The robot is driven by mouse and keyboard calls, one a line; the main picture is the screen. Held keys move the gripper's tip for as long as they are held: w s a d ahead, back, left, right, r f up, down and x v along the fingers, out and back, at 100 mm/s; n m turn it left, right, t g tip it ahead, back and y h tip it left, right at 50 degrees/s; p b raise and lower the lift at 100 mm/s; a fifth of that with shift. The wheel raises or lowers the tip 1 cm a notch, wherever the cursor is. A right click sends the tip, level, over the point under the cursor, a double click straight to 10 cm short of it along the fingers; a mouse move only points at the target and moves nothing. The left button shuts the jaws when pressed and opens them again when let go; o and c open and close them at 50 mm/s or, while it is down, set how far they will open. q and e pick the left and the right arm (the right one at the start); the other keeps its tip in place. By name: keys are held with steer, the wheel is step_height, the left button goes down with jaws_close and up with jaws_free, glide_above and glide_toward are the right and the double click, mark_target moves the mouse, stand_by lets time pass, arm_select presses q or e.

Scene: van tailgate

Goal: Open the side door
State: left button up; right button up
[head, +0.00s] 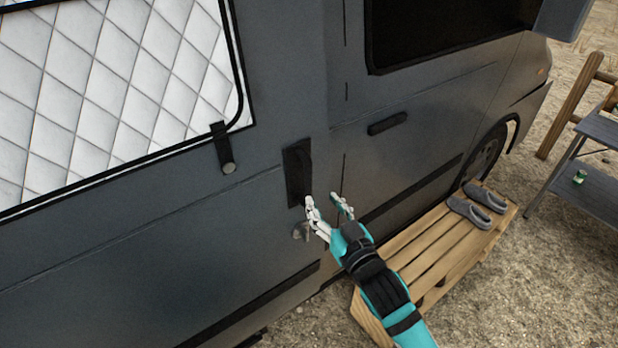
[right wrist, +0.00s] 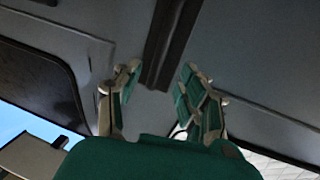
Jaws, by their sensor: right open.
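The grey side door (head: 190,225) of the van fills the left of the head view and looks closed. Its black upright handle (head: 298,172) sits near the door's front edge, with a round lock (head: 300,231) below it. My right gripper (head: 322,198) is open and empty, just to the right of the handle's lower end. In the right wrist view, a dark strip, likely the handle (right wrist: 168,42), lies ahead between and beyond the spread fingers. A gap to the handle seems to remain, but its size is unclear. My left gripper is not in view.
A wooden slatted step (head: 440,250) stands beside the van below my right arm, with two grey slippers (head: 477,206) on it. The front door handle (head: 387,123) is further right. A grey table (head: 598,190) with a green can (head: 579,177) stands at the right.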

mark_target(310, 184)
steer(key=p+x, duration=0.1)
steer(key=x, duration=0.7)
steer(key=shift+w+a, duration=0.15)
steer(key=shift+w, duration=0.1)
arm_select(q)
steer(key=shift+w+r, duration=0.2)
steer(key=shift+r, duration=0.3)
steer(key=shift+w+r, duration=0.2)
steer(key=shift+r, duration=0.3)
arm_select(e)
jaws_close()
steer(key=shift+w+a+f, duration=0.1)
steer(key=shift+w+f, duration=0.05)
steer(key=shift+f, duration=0.2)
